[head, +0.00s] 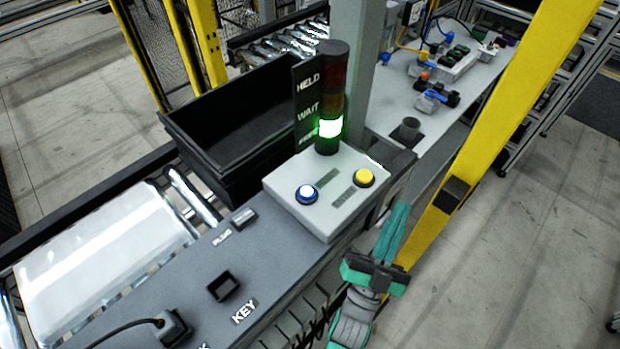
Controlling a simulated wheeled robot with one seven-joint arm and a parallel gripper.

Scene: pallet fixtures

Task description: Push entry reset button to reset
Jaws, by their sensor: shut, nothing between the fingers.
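A pale control box (325,217) sits on the grey bench and bears two push buttons. One is a blue-ringed button with a bright white-blue cap (307,193); the other is a yellow button (364,178) to its right. Small label plates lie by the buttons, too small to read, so I cannot tell which is the entry reset. A stack light (330,125) stands behind the box with its green segment lit, beside a sign reading HELD and WAIT. My teal and grey gripper (401,206) is shut and empty, right of the box and apart from both buttons.
A black crate (215,150) stands left of the box by the conveyor. A yellow post (480,140) rises close to the right of my gripper. A grey column stands behind the stack light. A cable plug (172,326) and a KEY socket (223,286) lie in front.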

